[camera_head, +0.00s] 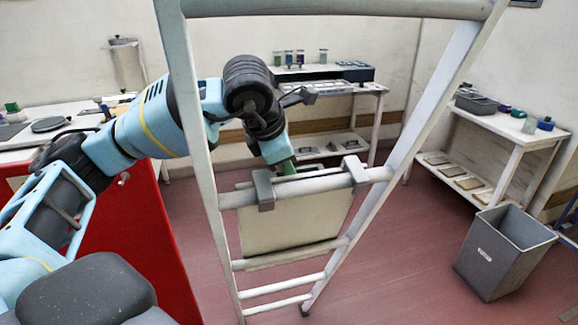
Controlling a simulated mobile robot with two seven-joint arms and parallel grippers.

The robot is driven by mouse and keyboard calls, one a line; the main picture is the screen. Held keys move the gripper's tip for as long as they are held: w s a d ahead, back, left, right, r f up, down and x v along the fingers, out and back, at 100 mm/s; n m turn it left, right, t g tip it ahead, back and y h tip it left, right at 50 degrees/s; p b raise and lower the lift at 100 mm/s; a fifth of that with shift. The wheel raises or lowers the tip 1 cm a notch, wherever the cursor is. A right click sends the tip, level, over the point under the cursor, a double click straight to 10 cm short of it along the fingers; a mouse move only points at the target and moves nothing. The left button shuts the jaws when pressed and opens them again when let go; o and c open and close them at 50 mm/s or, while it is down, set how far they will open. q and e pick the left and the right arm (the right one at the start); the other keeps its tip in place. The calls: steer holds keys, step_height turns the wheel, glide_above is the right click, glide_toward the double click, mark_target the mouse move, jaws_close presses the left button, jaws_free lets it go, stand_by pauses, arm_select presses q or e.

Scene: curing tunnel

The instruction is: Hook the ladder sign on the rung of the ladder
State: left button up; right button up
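The ladder (204,168) stands close in front of me, its pale rails running down to the floor. The ladder sign (290,222) is a beige panel with two grey hooks (264,188). The hooks sit at the ladder's rung (310,187), one near each rail, and appear to lie over it. The panel hangs behind this rung and reaches down to the rung below. My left arm passes behind the left rail. My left gripper (286,168) is at the sign's top edge between the hooks, beside a green part. Its fingertips are mostly hidden. My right gripper is out of view.
A red cabinet (150,240) with a white top stands at the left. A grey bin (500,255) is on the floor at the right, before a white table (500,130). A shelf table (375,88) with small jars stands at the back. Reddish floor is clear between.

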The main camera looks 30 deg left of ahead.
arm_select(q)
steer(key=v, duration=0.5)
steer(key=shift+s+r, duration=0.1)
steer(key=shift+r, duration=0.15)
